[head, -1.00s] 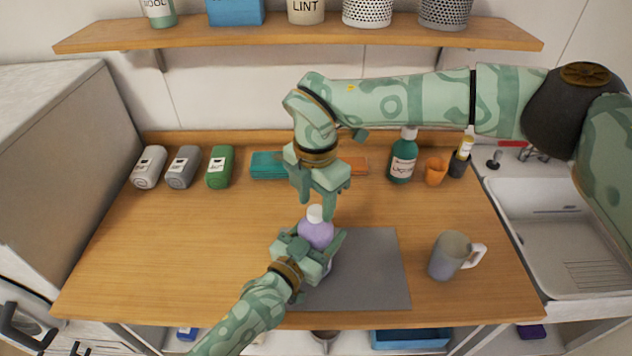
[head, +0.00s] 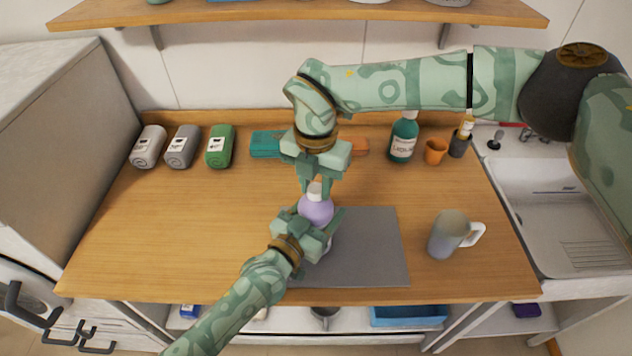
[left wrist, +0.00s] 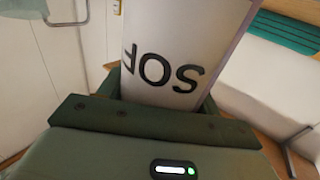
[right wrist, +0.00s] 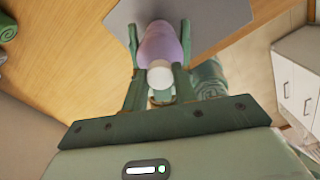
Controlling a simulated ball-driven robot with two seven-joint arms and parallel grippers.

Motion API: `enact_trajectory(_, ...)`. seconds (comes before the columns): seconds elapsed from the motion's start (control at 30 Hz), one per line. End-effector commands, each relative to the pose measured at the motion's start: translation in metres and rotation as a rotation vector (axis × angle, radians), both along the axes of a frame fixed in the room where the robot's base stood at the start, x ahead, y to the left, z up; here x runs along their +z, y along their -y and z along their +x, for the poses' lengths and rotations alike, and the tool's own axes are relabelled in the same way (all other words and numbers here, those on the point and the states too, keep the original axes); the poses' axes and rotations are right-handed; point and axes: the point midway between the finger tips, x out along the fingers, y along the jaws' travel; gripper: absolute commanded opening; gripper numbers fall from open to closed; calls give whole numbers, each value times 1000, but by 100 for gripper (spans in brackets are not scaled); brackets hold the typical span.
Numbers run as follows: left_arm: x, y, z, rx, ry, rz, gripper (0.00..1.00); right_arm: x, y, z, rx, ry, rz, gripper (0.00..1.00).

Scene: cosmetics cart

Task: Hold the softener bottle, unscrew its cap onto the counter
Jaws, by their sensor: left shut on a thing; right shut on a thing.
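The softener bottle (head: 316,211) is lilac with a white cap (head: 314,189) and stands upright at the left edge of the grey mat. My left gripper (head: 318,234) is shut around its body from the front. In the left wrist view the bottle's label (left wrist: 170,65) with the letters "SOF" shows between the fingers. My right gripper (head: 316,192) points down from above and is shut on the white cap. The right wrist view shows the cap (right wrist: 160,76) between its fingertips, with the lilac body (right wrist: 160,45) beyond. The cap still sits at the bottle's top.
The grey mat (head: 370,250) lies under and right of the bottle, with a mug (head: 449,234) to its right. The counter's left half (head: 190,230) is clear.

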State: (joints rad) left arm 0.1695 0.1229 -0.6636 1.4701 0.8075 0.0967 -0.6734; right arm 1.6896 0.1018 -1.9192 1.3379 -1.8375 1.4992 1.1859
Motion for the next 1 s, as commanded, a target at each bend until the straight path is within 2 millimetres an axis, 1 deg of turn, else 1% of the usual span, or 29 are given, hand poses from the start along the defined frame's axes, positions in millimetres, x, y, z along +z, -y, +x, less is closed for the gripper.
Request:
enact_trajectory(0.1,-1,-1,0,1,-2,1,0,1,0,0,357,1,-2,0)
enact_trajectory(0.17,-1,-1,0,1,-2,1,0,1,0,0,549,1,-1,0)
enact_trajectory(0.2,-1,-1,0,1,-2,1,0,1,0,0,678,2,-1,0)
enact_trajectory(0.27,-1,-1,0,1,-2,1,0,1,0,0,869,1,-2,0)
enact_trajectory(0.3,-1,-1,0,1,-2,1,0,1,0,0,997,0,-2,0)
enact_trajectory(0.37,-1,-1,0,1,-2,1,0,1,0,0,1190,1,-2,0)
enact_trajectory(0.4,-1,-1,0,1,-2,1,0,1,0,0,1318,1,-2,0)
enact_trajectory(0.47,-1,-1,0,1,-2,1,0,1,0,0,1509,0,-2,0)
enact_trajectory(0.5,-1,-1,0,1,-2,1,0,1,0,0,1637,1,-2,0)
enact_trajectory(0.57,-1,-1,0,2,-2,1,0,1,0,0,1828,0,-2,0)
enact_trajectory(0.6,-1,-1,0,2,-2,1,0,1,0,0,1956,0,-2,0)
enact_trajectory(0.67,-1,-1,0,2,-2,1,0,1,0,0,2145,0,-1,0)
enact_trajectory(0.7,-1,-1,0,2,-2,1,0,2,0,0,2266,0,-2,0)
enact_trajectory(0.8,-1,-1,0,2,-2,1,0,2,1,1,2528,0,-3,0)
enact_trajectory(0.9,-1,-1,0,2,-2,1,0,2,1,1,2709,-1,-3,0)
enact_trajectory(1.0,-1,-1,0,2,-2,1,0,2,1,1,2784,-1,-3,0)
